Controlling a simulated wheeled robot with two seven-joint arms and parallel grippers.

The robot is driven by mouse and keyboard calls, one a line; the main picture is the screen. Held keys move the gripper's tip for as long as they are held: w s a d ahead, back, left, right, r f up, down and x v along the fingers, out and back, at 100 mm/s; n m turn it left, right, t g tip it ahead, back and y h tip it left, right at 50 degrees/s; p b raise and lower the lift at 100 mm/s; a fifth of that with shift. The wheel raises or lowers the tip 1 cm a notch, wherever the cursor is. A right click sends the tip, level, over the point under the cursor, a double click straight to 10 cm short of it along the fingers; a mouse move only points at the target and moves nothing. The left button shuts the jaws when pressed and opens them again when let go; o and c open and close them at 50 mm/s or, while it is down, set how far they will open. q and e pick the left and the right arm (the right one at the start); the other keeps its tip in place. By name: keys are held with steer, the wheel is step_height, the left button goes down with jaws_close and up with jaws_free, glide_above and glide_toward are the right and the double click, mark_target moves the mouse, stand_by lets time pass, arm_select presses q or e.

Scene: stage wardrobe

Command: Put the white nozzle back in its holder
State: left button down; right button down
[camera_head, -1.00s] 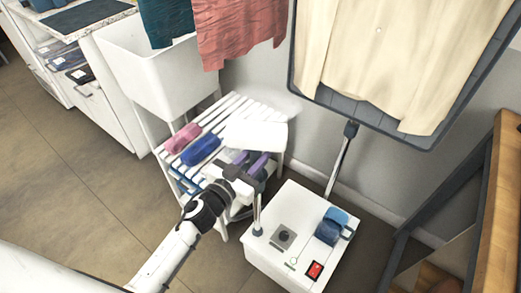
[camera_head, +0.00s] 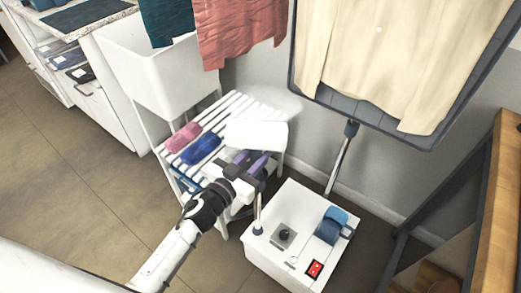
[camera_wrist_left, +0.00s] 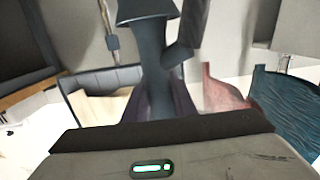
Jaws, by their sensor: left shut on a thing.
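My left gripper (camera_head: 254,160) is over the right end of the slatted rack, close to the steamer's back left corner. It is shut on a dark grey, flared piece (camera_wrist_left: 160,85), which stands between its purple fingers in the left wrist view. This piece looks grey rather than white, and I cannot tell surely that it is the nozzle. In the head view the fingers mostly hide it. The white steamer box (camera_head: 268,262) stands on the floor with a short thin post (camera_head: 258,208) at its left. I cannot make out the holder. My right gripper is not in view.
A white folded piece (camera_head: 257,134), a pink roll (camera_head: 183,137) and a blue roll (camera_head: 201,149) lie on the rack (camera_head: 232,101). A blue part (camera_head: 332,226) and red switch (camera_head: 314,269) are on the box. A cream garment (camera_head: 390,60) hangs behind.

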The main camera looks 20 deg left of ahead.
arm_select(q)
steer(key=shift+f+b, duration=0.5)
steer(key=c, duration=1.8)
jaws_free()
steer(key=shift+o, duration=0.3)
steer(key=shift+f, duration=0.1)
steer(key=shift+p+v, duration=0.5)
steer(key=shift+v, duration=0.9)
steer(key=p+v, duration=0.2)
steer(key=v, duration=0.6)
steer(key=shift+s, duration=0.1)
steer(key=s+d+f+n+g+y, duration=0.1)
steer(key=s+f+g+y, duration=0.2)
steer(key=s+f+g, duration=0.5)
steer(key=s+f, duration=0.5)
steer(key=s, duration=0.3)
steer(key=shift+s+d+n, duration=0.15)
steer(key=shift+s+n, duration=0.15)
steer(key=shift+s, duration=0.05)
